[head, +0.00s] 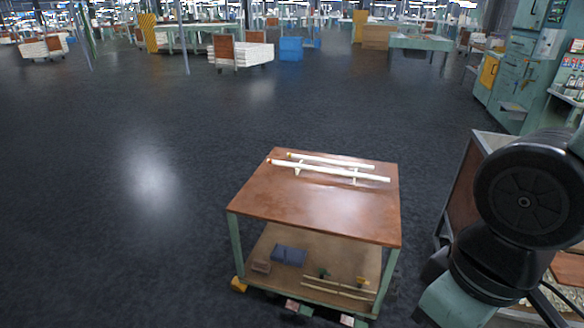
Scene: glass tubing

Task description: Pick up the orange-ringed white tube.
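Two long white tubes lie side by side near the far edge of a brown-topped cart (310,215). The nearer white tube (330,172) has an orange mark at its left end and looks like the orange-ringed one. It appears to rest on small pale supports, slightly above the top. The farther white tube (335,160) is a little shorter in view, with a faint yellowish left end. Whether it carries a ring is too small to tell. My gripper is not in view; only part of my arm shows at the right.
The cart's lower shelf (262,240) holds a dark blue box (289,255), small items and thin rods. Another cart or bench stands close on the right, partly behind my arm. Green cabinets (512,75) stand at the far right. The floor left of the cart is clear.

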